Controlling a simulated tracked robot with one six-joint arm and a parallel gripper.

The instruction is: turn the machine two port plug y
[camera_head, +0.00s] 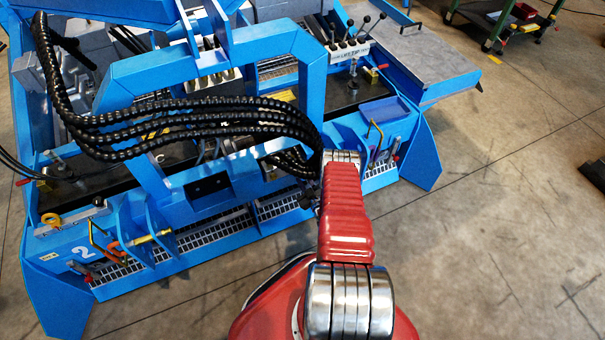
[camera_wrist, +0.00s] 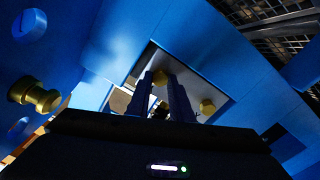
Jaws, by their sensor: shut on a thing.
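Machine two (camera_head: 83,252) is the blue steel machine with a white "2" on its front left panel, in the head view. My red arm reaches to its right front side and hides my gripper there. In the wrist view my gripper (camera_wrist: 161,84) has its two dark fingers pointing into a recess in the blue panel. They are shut on a small brass-coloured plug (camera_wrist: 159,76) between their tips. I cannot read any port letter.
A large brass fitting (camera_wrist: 40,97) stands out from the blue wall at left in the wrist view. Black hoses (camera_head: 190,112) arch over the machine close to my arm. A lever bank (camera_head: 348,48) stands behind. The concrete floor (camera_head: 480,220) at right is clear.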

